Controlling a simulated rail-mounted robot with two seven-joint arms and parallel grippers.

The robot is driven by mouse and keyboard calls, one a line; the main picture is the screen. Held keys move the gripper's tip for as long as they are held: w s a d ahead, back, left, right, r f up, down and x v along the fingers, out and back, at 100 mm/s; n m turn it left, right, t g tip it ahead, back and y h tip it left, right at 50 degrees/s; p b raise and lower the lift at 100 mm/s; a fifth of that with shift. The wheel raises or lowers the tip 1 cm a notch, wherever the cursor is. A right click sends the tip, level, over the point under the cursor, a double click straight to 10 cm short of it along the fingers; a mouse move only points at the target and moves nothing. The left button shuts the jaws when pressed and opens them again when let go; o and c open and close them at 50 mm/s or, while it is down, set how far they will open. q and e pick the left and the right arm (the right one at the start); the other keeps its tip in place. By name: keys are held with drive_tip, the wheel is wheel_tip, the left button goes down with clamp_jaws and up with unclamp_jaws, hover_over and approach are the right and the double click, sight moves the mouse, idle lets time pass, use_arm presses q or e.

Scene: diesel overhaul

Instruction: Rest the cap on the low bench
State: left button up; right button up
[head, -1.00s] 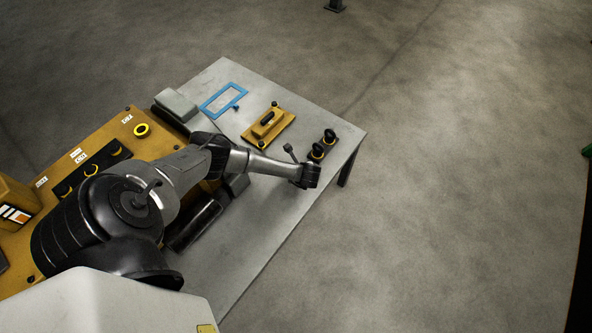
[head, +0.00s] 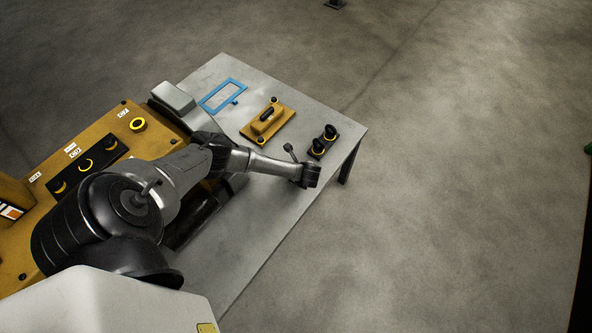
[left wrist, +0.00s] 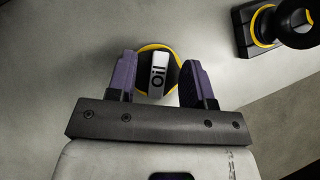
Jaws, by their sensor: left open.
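A round cap (left wrist: 158,70) with a yellow rim, a black face and a pale raised bar marked "Oil" shows in the left wrist view. It lies between the two purple fingers of my left gripper (left wrist: 160,64), with a small gap at the fingers. In the head view my left gripper (head: 309,178) is over the right front edge area of the low bench (head: 245,240). The cap is hidden there behind the gripper. The jaws are open. My right gripper is not in view.
A dark block with two black, yellow-ringed knobs (head: 323,142) stands close behind my left gripper. A yellow cover (head: 268,121) and a blue frame gasket (head: 223,95) lie farther back. The yellow engine (head: 95,150) is at left. Open floor lies right of the bench.

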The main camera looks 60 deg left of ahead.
use_arm(q)
drive_tip(key=shift+r, duration=0.1)
drive_tip(key=shift+d+r+p, duration=0.25)
drive_tip(key=shift+r+p, duration=0.05)
drive_tip(key=p+v, duration=0.4)
drive_tip(key=v, duration=0.8)
drive_tip(key=shift+d+r, duration=0.3)
